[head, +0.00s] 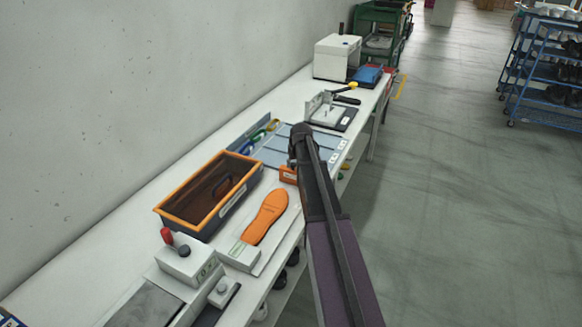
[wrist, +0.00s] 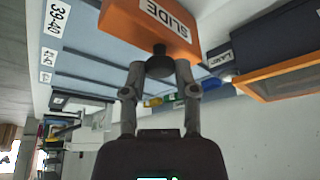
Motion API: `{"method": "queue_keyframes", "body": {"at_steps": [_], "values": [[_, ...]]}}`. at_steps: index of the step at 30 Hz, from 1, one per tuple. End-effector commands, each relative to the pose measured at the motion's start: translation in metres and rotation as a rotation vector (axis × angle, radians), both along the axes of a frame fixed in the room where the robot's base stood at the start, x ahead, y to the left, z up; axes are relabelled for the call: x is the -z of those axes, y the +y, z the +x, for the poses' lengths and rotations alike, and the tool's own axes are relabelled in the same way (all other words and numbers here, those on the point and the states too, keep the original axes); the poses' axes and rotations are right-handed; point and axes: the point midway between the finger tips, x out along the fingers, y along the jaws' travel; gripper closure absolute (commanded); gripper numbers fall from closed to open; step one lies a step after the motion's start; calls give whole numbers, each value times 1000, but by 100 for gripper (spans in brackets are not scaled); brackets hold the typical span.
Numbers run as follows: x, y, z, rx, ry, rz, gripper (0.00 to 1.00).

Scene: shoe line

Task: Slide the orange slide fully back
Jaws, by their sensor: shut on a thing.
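The orange slide (head: 288,174) sits at the near end of a grey-blue board (head: 272,157) on the white bench. In the wrist view the slide (wrist: 122,22) fills the top middle and bears a "SLIDE" label. A dark round knob (wrist: 160,63) stands out from it. My gripper (wrist: 158,72) is shut on this knob, one finger on each side. In the head view my gripper (head: 297,163) is over the slide, and my arm hides part of the slide and board.
An orange-rimmed bin (head: 180,188) stands left of the slide. An orange insole (head: 265,216) lies nearer on the bench. The board has lanes with size labels (wrist: 57,20). Coloured loops (head: 258,135) lie at its back left, and a clamp fixture (head: 328,113) stands beyond. The aisle right is clear.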

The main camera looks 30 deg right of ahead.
Motion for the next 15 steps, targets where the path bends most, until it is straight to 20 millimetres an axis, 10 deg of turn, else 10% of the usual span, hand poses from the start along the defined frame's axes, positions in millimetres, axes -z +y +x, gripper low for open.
{"method": "queue_keyframes", "body": {"at_steps": [7, 8, 9, 15], "values": [[0, -4, 2, 3, -6, -8, 100], [-1, -4, 3, 3, -7, -8, 53], [-1, -4, 3, 3, -7, -8, 41], [0, -3, 2, 2, -6, -6, 26]]}}
